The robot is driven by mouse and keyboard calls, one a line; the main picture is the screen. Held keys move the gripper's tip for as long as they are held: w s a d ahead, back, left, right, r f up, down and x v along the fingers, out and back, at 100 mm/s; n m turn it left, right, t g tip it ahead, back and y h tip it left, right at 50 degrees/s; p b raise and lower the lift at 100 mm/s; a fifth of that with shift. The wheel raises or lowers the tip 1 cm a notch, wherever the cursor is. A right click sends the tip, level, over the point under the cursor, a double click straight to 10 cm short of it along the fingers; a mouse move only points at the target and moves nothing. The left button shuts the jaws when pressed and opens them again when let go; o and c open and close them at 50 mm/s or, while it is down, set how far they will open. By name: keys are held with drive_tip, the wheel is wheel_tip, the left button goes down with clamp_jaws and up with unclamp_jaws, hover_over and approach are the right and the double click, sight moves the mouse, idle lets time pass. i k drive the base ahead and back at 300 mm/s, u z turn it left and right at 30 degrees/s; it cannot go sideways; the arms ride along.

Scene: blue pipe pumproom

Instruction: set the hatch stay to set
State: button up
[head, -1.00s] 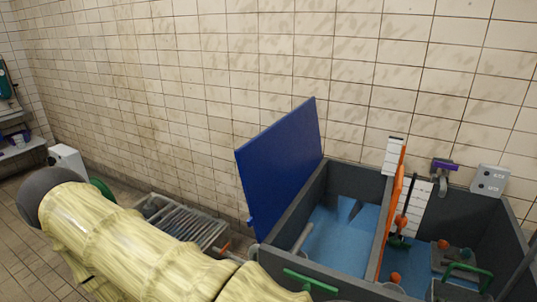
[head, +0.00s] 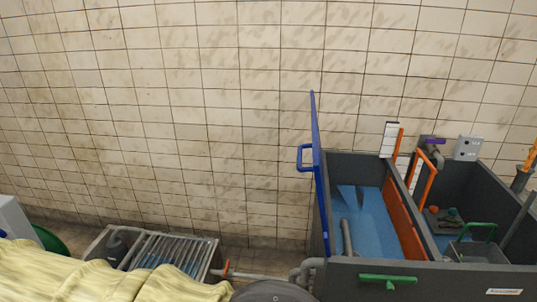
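A blue hatch (head: 319,175) stands raised at the left side of a dark grey tank (head: 345,280). I see it nearly edge-on, close to upright, with a blue handle (head: 305,158) on its left face. A grey rod (head: 347,238) stands slanted inside the tank's left part, near the hatch side; I cannot tell whether it is the hatch stay or whether it touches the hatch. No set marking is readable. My arm in its yellow cover crosses the lower left. My gripper is not in view.
The tank's left part has a blue floor and an orange divider (head: 402,222). A green handle (head: 388,280) is on the front. A grated basin (head: 165,253) stands on the floor at left. A grey box (head: 467,148) is on the tiled wall. Open wall space lies left of the hatch.

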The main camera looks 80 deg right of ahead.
sight(388, 280)
drive_tip(key=i, duration=0.85)
drive_tip(key=z, duration=4.4)
